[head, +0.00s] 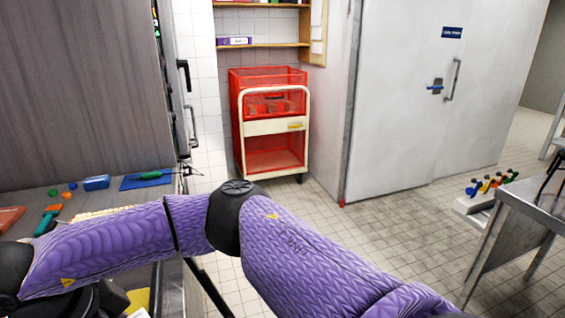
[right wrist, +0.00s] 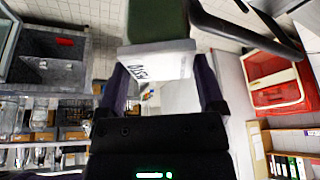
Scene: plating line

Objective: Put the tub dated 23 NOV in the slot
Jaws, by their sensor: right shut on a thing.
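In the right wrist view, my right gripper (right wrist: 160,75) is shut on a tub (right wrist: 157,62) with a pale face and a dark green part above it. Dark lettering shows on the pale face, sideways and partly hidden; I cannot read the full date. My purple right arm crosses the front of the head view, but its gripper and the tub do not show there. My left gripper is in neither view. I cannot identify the slot in these frames.
A counter at left holds a blue mat (head: 145,180), a blue block (head: 96,183) and small colored items. A red trolley (head: 270,163) stands by the back wall. A steel table (head: 530,205) is at right. The wrist view shows grey bins (right wrist: 45,72).

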